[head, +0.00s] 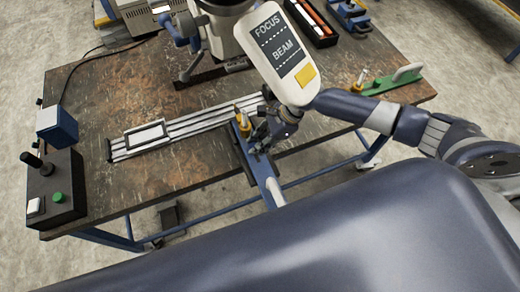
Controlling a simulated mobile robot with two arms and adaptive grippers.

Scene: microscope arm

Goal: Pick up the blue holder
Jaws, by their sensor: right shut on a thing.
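The blue holder (262,170) is a long blue bar with a yellow knob at its far end and a pale handle at its near end. It lies across the table's front edge in the picture, its near end past the edge. I cannot tell whether it touches the table. My right gripper (257,146) is shut on the blue holder, near its yellow knob. My left gripper is not in view.
The brown worktable (190,165) carries a grey rail (190,122), a black control box (55,190) at left, and a white microscope (222,35) at the back. A green holder (390,83) lies at right. A black tray (310,22) stands behind.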

